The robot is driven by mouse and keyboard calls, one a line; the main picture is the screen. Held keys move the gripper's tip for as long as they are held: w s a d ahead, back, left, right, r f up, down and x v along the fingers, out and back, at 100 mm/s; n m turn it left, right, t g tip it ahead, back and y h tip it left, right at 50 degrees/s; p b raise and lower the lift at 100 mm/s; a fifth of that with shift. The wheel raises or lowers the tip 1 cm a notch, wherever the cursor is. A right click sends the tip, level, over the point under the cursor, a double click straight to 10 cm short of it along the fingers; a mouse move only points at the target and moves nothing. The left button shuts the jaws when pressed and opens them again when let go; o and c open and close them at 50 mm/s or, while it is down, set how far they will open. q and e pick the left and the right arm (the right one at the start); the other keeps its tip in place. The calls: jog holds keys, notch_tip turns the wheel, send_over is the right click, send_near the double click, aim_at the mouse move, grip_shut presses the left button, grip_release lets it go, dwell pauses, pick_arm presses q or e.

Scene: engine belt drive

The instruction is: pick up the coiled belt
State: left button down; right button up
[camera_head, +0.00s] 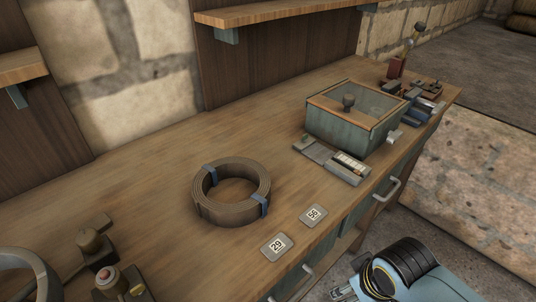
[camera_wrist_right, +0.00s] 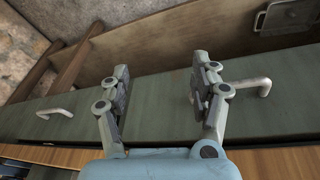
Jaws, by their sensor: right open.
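The coiled belt (camera_head: 231,207) is a brown ring-shaped coil with blue-grey clips around it. It lies flat near the middle of the wooden bench in the head view. My right gripper (camera_head: 343,292) is at the bottom right of the head view, beyond the bench's front edge and apart from the belt. In the right wrist view my right gripper (camera_wrist_right: 161,82) is open and empty, with its fingers before the green drawer fronts. The belt is not in the wrist view. My left gripper is in neither view.
Two number plates, 29 (camera_head: 277,246) and 58 (camera_head: 313,216), lie right of the belt. A lidded green box (camera_head: 343,133) stands farther back. Knobbed fixtures (camera_head: 107,282) sit at the lower left. Drawer handles (camera_head: 386,197) stick out from the front.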

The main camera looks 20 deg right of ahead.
notch_tip(320, 180, up, 12)
jog(key=w+f+p, duration=0.1)
jog(key=w+p, duration=0.1)
jog(key=p, duration=0.2)
pick_arm(q)
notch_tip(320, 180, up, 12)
jog(key=p, duration=0.6)
pick_arm(e)
notch_tip(320, 180, up, 10)
jog(key=t, duration=0.2)
send_over(263, 174)
jog(key=s, duration=0.4)
jog(key=shift+a+m+y, duration=0.15)
jog(key=shift+m+y, duration=0.15)
jog(key=shift+m, duration=0.1)
jog(key=b+x, duration=0.3)
jog(key=shift+w+f, duration=0.1)
jog(key=shift+f, duration=0.25)
jog(key=b+x, duration=0.2)
jog(key=b, duration=0.2)
jog(key=b+x, duration=0.3)
jog(key=b, duration=0.2)
jog(key=shift+w+f, duration=0.15)
jog(key=shift+w, duration=0.2)
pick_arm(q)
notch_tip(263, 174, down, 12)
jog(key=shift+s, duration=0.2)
pick_arm(e)
grip_shut()
